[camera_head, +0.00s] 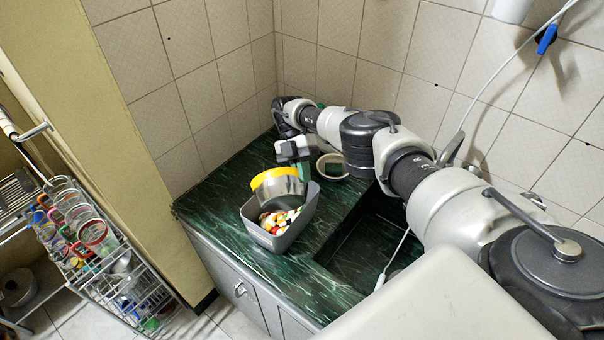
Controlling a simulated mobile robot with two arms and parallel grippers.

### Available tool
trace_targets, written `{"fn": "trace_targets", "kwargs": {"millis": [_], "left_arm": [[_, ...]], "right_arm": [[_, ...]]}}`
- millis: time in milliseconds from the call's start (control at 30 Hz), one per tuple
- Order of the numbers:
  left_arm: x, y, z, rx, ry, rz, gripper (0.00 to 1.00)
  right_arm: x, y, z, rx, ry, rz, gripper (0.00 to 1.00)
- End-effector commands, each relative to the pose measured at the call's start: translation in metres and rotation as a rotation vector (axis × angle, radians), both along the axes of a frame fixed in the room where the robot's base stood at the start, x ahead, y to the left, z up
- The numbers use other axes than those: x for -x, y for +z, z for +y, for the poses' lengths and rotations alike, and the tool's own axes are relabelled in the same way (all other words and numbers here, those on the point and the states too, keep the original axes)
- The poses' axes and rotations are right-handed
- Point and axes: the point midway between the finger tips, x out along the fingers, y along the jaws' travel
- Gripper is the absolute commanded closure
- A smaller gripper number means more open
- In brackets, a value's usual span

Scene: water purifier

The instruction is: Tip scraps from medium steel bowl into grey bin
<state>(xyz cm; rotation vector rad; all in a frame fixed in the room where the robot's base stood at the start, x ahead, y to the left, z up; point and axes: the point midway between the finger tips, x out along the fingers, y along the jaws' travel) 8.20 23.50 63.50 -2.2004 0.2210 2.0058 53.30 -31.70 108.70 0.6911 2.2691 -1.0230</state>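The steel bowl (279,188), with a yellow band on its upper side, is tilted over the grey bin (262,238). Colourful scraps (281,219) show in the bin below the bowl's lower edge; whether any are still inside the bowl is hidden. My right gripper (301,170) reaches in from the right and is at the bowl's far upper edge. It appears shut on the bowl, though the fingertips are small and partly hidden. My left gripper is not in view.
The bin stands on a dark green marble counter (222,207). A round pale-rimmed container (331,166) stands behind it, and a sink recess (372,240) lies to the right. Tiled walls close off the back. A wire rack with cups (95,235) stands left.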

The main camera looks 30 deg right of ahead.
Motion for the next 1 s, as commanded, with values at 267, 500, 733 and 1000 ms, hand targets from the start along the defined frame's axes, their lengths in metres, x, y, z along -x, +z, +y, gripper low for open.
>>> {"fn": "trace_targets", "kwargs": {"millis": [267, 500, 733, 1000], "left_arm": [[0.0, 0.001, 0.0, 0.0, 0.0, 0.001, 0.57], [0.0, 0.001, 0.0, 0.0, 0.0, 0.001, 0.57], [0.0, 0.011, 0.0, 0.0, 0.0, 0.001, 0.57], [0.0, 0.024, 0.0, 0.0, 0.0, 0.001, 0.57]], "right_arm": [[-0.001, 0.001, 0.0, -0.003, -0.001, -0.001, 1.0], [-0.001, 0.001, 0.0, -0.001, -0.001, 0.0, 1.0], [-0.001, 0.012, 0.0, -0.001, -0.001, 0.0, 1.0], [-0.001, 0.032, -0.001, 0.0, 0.001, -0.002, 1.0]]}}
